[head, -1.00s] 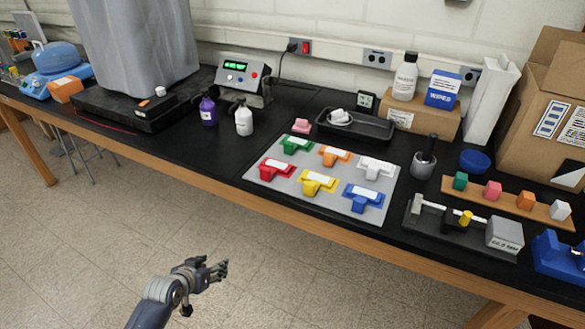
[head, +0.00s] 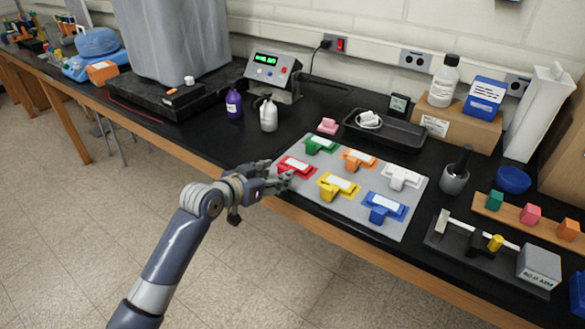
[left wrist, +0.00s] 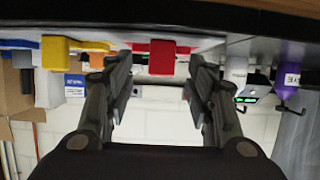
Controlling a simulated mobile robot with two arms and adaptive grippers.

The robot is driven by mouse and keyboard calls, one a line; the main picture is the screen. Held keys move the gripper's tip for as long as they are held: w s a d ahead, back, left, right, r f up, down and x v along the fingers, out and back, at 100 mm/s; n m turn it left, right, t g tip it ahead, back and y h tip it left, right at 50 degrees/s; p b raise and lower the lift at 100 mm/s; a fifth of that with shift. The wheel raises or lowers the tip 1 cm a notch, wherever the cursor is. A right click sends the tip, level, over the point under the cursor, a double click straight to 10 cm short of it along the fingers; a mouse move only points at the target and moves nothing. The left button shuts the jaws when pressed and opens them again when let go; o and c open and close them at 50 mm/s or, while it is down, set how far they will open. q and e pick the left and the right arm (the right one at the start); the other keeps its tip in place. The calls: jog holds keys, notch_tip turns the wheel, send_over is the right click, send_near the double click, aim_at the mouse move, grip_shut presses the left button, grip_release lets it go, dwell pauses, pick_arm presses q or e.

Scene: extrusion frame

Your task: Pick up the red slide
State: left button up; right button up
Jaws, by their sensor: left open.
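The red slide (head: 297,166) lies on a light grey mat (head: 340,214) near its left front corner, with a white label on top. My left gripper (head: 284,182) is at the table's front edge, just in front of the red slide and partly covering it in the head view. In the left wrist view, which looks upside down, the red slide (left wrist: 162,50) shows between the two open fingers (left wrist: 161,72), beyond their tips. The fingers hold nothing. My right gripper does not show.
A yellow slide (head: 338,186) lies right of the red one, and a green slide (head: 321,145) behind it. Orange, white and blue slides share the mat. Purple (head: 234,103) and white (head: 268,114) bottles stand behind left. Bare black tabletop lies left of the mat.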

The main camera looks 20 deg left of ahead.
aim_at(281, 169)
pick_arm(q)
jog(key=shift+w+r+p+x, duration=0.1)
jog(key=shift+r+p+x, duration=0.1)
jog(key=shift+x, duration=0.7)
jog(key=shift+w+r+p+x, duration=0.15)
jog(key=shift+p+x, duration=0.1)
jog(key=shift+x, duration=0.65)
jog(key=shift+r+p+x, duration=0.15)
jog(key=shift+p+x, duration=0.05)
jog(key=shift+x, duration=0.65)
jog(key=shift+c, duration=0.6)
jog(key=c, duration=1)
